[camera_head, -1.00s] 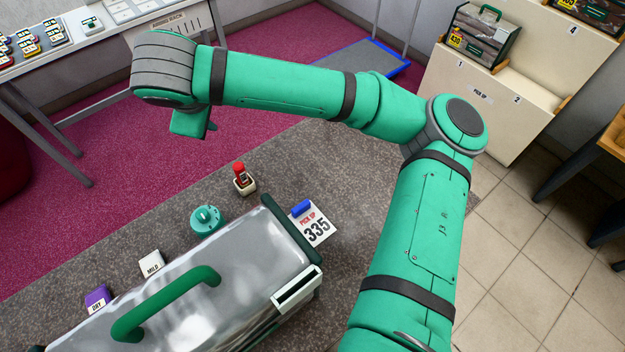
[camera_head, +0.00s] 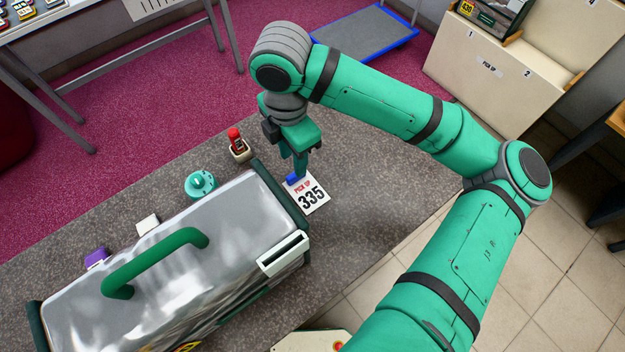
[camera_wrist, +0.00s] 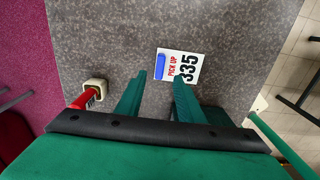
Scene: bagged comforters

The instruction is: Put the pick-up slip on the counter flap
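The pick-up slip (camera_head: 311,196) is a white card reading "PICK UP 335" with a blue tab (camera_head: 292,180) on one edge. It lies on the grey speckled counter beside the end of the bagged comforter (camera_head: 190,262). My gripper (camera_head: 300,172) is above the counter, close to the blue tab. In the wrist view the slip (camera_wrist: 181,68) lies ahead of the fingertips (camera_wrist: 158,80), which are spread apart with nothing between them. I cannot tell which part of the counter is the flap.
A red-topped stamp (camera_head: 238,146), a teal round object (camera_head: 200,184), a white block (camera_head: 148,224) and a purple block (camera_head: 97,257) stand along the counter behind the bag. Bare counter (camera_head: 370,210) lies right of the slip. A pick-up shelf (camera_head: 500,70) stands at the back right.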

